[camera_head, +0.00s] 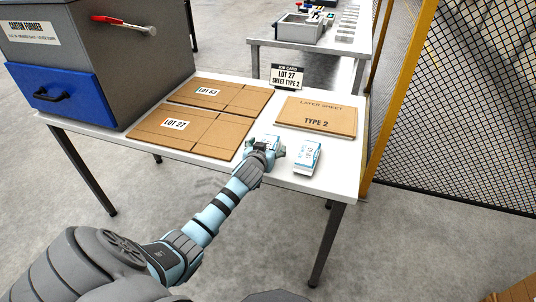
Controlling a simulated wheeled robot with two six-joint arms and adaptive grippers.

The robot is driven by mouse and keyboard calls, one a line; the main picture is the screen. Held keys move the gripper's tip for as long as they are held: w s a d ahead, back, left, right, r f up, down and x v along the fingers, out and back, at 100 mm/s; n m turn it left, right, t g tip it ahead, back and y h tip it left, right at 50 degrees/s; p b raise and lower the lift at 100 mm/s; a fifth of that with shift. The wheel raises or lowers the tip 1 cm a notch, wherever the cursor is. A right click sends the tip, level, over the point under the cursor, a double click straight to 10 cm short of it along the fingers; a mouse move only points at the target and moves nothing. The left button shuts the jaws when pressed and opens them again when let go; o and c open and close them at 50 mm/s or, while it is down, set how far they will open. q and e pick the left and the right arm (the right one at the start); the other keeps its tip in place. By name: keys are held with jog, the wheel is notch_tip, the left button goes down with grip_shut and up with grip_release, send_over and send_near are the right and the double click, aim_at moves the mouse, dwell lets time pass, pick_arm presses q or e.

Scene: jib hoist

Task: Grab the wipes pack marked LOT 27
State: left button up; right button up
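Two small white and blue wipes packs lie near the front right edge of the white table (341,186). The right pack (307,156) is in full view, but its print is too small to read surely. The left pack (270,139) is partly hidden by my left gripper (266,147), so its mark cannot be read. My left gripper is at this left pack, overlapping its near part. Its fingertips are largely hidden, and whether they touch or hold the pack cannot be told. My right gripper is not in view.
Cardboard sheets marked LOT 27 (190,131) and LOT 63 (218,95), a TYPE 2 layer sheet (316,115) and a job card (287,76) are on the table. A carton former (100,50) stands left. A mesh fence (460,110) with a yellow post is right.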

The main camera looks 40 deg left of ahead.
pick_arm(q)
jog(key=shift+w+a+f, duration=0.2)
jog(key=shift+w+f, duration=0.15)
jog(key=shift+w, duration=0.15)
jog(key=shift+s+r, duration=0.1)
jog(key=c, duration=1.3)
jog(key=shift+r, duration=0.1)
